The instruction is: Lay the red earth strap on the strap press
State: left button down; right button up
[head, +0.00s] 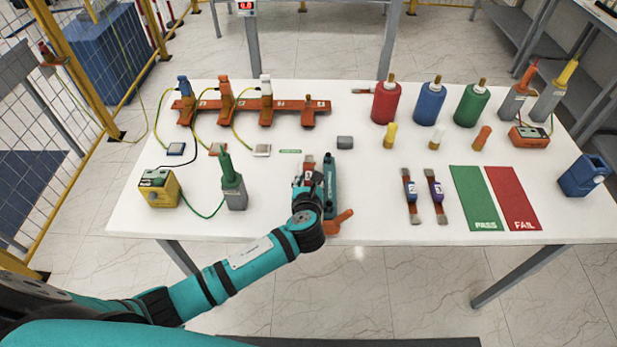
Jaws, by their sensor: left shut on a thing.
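My left gripper (308,183) is shut on a flat strap (309,160), which appears to be the red earth strap. Its coppery end shows beyond the fingers; the gripper hides most of the rest. A long teal device (330,172) with an orange-red lever (341,219) at its near end, seemingly the strap press, lies immediately right of the gripper. I cannot tell whether the strap touches it. Two similar straps, one with a blue band (410,188) and one with a purple band (436,190), lie further right. My right gripper is not in view.
A grey block (344,142) sits behind the teal device. A grey device with a green top (232,188) and a yellow box (159,189) stand left. Green PASS (474,195) and red FAIL (513,195) mats lie right. The white table (375,222) is clear between device and straps.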

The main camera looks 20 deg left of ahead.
pick_arm(q)
jog(key=shift+f, duration=0.25)
dwell(0.3)
jog(key=shift+f+b, duration=0.7)
jog(key=shift+f, duration=0.25)
jog(key=shift+f, duration=0.3)
dwell(0.5)
jog(key=c, duration=1)
grip_release()
jog(key=shift+c, duration=0.2)
jog(key=shift+s, duration=0.1)
